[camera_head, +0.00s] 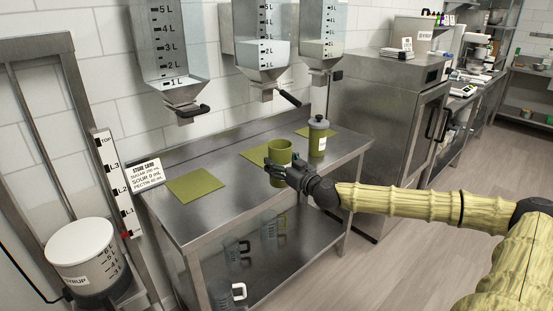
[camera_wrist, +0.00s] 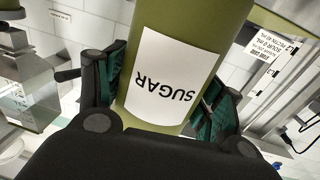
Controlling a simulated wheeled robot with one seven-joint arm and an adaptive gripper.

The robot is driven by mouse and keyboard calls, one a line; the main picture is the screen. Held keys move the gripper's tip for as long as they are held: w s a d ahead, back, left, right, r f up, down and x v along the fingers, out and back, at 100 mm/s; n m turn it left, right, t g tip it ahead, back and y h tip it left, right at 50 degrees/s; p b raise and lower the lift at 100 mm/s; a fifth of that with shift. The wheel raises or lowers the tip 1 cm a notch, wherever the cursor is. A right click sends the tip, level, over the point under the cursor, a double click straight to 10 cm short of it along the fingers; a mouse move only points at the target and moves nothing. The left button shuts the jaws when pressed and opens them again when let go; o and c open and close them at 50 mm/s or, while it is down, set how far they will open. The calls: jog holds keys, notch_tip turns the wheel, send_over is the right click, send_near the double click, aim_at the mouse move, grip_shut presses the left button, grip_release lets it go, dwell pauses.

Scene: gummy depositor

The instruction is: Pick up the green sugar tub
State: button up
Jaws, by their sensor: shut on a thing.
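The green sugar tub (camera_head: 279,157) stands out in olive green over the middle of the steel table. In the wrist view its white label (camera_wrist: 172,80) reads SUGAR, upside down, and the tub fills the space between the fingers. My gripper (camera_head: 283,172) reaches in from the right and is shut on the tub, with a finger on each side of it in the wrist view (camera_wrist: 165,95). The tub looks upright in the head view. I cannot tell whether its base touches the table or is slightly above it.
A grey-lidded green bottle (camera_head: 318,138) stands right of the tub on a green mat. An empty green mat (camera_head: 195,186) lies at the left. Dispensers with handles (camera_head: 262,55) hang above the table. A syrup container (camera_head: 82,255) stands at the lower left.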

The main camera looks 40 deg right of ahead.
aim_at(289, 165)
jog(key=shift+s+d+r+p, duration=0.15)
jog(key=shift+s+d+p, duration=0.05)
jog(key=shift+s+p, duration=0.4)
jog(key=shift+s+d+r+p, duration=0.1)
jog(key=shift+s+d+p, duration=0.2)
jog(key=shift+s, duration=0.65)
jog(key=shift+s+d, duration=0.35)
jog(key=shift+s, duration=0.55)
